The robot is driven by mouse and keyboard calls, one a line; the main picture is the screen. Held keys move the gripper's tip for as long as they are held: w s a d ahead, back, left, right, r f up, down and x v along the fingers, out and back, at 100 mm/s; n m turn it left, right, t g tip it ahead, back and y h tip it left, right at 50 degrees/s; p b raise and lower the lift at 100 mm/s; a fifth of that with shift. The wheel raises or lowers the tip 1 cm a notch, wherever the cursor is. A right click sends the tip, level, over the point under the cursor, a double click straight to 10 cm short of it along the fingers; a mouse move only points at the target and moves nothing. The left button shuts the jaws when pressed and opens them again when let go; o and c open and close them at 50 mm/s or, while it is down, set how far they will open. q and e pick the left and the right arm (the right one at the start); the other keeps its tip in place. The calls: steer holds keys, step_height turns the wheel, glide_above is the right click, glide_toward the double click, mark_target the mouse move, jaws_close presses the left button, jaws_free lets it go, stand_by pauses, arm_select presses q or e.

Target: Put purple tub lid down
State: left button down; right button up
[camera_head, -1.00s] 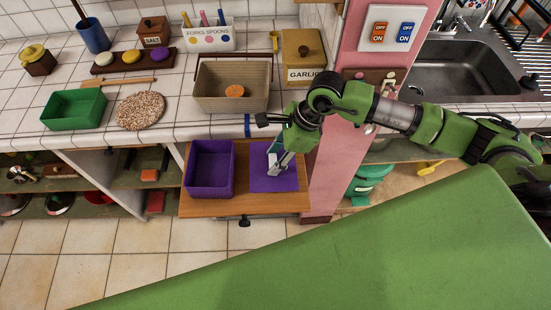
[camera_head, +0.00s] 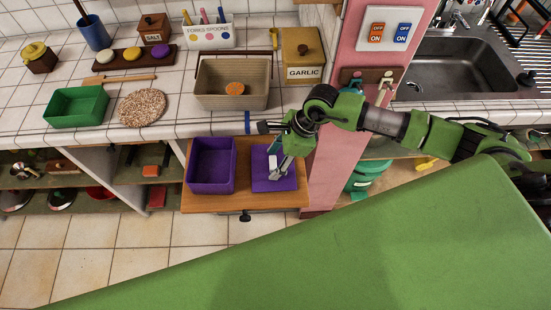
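The purple tub (camera_head: 212,172) stands open on the left part of a wooden pull-out board (camera_head: 222,203) below the counter. The square purple tub lid (camera_head: 262,182) appears to lie flat on the right part of that board, beside the tub and apart from it. My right gripper (camera_head: 279,172) points down over the lid, with its grey fingertips at or just above the lid's middle. The fingers cover part of the lid, so I cannot tell whether they grip it. My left gripper is not in view.
A pink post (camera_head: 337,165) stands close to the right of the board. The tiled counter above holds a beige basin (camera_head: 232,88), a green tray (camera_head: 75,107), a garlic box (camera_head: 303,55) and a round speckled mat (camera_head: 142,108). The tiled floor in front is clear.

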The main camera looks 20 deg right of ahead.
steer(key=shift+r, duration=0.2)
steer(key=shift+d+r, duration=0.15)
steer(key=shift+r, duration=0.05)
steer(key=b+v, duration=0.2)
steer(key=v, duration=0.9)
steer(key=shift+r+b, duration=0.25)
steer(key=shift+b, duration=0.1)
